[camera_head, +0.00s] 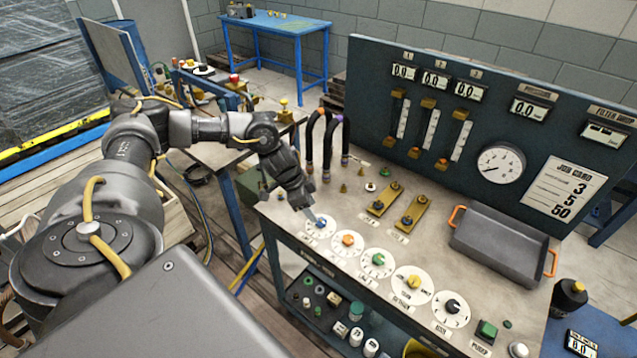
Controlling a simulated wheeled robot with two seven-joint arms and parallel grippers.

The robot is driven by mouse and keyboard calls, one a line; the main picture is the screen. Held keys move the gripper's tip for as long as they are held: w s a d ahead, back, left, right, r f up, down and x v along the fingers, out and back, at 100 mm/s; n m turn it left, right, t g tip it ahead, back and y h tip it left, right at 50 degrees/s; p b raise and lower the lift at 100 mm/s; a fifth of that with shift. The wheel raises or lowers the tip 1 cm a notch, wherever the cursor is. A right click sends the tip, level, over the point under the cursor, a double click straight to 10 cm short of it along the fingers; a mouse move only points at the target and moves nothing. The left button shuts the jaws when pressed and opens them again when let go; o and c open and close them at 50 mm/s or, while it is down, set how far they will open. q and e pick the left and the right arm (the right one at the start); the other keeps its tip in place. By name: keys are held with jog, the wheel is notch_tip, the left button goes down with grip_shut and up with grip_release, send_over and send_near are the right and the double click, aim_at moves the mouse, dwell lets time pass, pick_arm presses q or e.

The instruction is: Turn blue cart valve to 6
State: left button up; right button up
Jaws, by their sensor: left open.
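The blue cart valve (319,222) is a small blue knob on a white round dial at the left end of a row of dials on the cart top. My left gripper (311,215) is open and points down right at the blue knob, its fingertips beside or around it; I cannot tell whether they touch it. The gripper partly hides the dial, and its numbers are too small to read. My right gripper is not in view.
Orange (347,240), green (378,259), yellow (414,282) and black (453,306) knobs continue the row to the right. Two brass levers (385,199) and upright black hoses (327,150) stand behind. A grey tray (500,250) lies at the right. A job card (563,188) reads 3, 5, 50.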

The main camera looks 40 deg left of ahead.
aim_at(320, 221)
pick_arm(q)
jog(key=x, duration=0.5)
jog(key=shift+w+d+f+p, duration=0.1)
jog(key=shift+f+p, duration=0.2)
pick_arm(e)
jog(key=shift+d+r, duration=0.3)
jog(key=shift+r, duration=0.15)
pick_arm(q)
jog(key=shift+c, duration=0.3)
